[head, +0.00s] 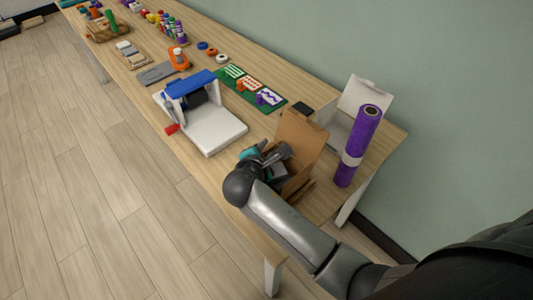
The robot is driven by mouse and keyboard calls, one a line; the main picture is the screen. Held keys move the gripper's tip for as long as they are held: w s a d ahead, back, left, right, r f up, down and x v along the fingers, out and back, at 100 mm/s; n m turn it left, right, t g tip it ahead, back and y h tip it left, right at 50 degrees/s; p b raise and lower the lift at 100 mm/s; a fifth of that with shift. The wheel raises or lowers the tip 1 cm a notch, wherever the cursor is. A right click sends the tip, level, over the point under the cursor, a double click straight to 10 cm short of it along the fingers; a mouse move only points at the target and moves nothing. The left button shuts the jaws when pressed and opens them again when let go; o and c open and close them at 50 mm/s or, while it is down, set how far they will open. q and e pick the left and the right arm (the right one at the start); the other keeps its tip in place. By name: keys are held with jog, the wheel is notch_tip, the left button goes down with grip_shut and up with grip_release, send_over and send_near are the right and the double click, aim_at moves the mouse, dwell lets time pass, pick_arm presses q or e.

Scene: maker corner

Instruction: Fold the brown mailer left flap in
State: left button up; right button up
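The brown mailer (303,136) stands open near the right end of the table, with its lid raised. My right gripper (275,155) is at the mailer's left side, over or against its front part. My wrist and gripper hide much of the mailer's body and its left flap. I cannot tell whether the fingers touch the flap, or whether they are open or shut. My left gripper is not in view.
A purple roll (366,132) stands upright right of the mailer, close to a white open box (348,112). A white and blue machine (214,129) is to the left. A green mat (238,88) with cards lies behind it.

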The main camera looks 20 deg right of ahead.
dwell(0.3)
jog(key=shift+f, duration=0.1)
grip_shut()
dwell(1.2)
